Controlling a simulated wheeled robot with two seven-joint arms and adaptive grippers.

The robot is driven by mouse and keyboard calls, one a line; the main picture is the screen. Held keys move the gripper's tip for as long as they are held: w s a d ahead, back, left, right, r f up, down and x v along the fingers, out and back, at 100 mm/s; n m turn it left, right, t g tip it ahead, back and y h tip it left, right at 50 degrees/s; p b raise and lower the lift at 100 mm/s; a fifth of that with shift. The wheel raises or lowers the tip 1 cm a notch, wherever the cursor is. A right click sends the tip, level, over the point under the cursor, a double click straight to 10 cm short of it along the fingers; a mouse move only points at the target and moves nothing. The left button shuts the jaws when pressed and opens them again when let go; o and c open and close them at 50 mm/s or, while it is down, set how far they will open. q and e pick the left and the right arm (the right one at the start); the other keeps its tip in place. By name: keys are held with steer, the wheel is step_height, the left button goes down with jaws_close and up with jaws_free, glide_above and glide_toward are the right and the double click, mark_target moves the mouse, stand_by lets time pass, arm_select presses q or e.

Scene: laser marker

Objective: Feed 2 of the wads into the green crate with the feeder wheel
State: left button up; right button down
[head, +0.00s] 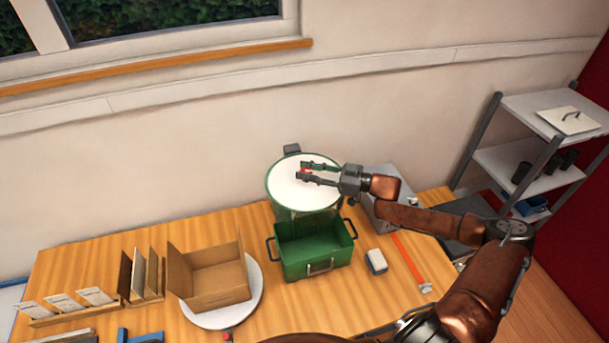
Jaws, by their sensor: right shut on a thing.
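The feeder is a drum with a green body and a round white top, which looks like the feeder wheel (290,187). My right gripper (303,171) is over the white top, its fingers shut on a small red piece that looks like the wheel's knob. Most of that piece is hidden between the fingers. The green crate (318,271) stands on the table just in front of the drum, upright, with a handle at each end. I see no wads in the visible part of its inside. No wad can be made out elsewhere. My left gripper is not in view.
An open cardboard box (215,285) sits on a white round plate (255,301) left of the crate. A small white-and-blue block (376,261) and an orange strip (411,260) lie to the right. Card holders (88,307) stand at the left. A grey shelf (519,160) is at the right.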

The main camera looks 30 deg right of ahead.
stand_by(0.3)
steer(key=c, duration=1.5)
jaws_free()
steer(key=shift+o, duration=0.2)
steer(key=v, duration=1.2)
steer(key=shift+w+d, duration=0.1)
steer(key=shift+w, duration=0.05)
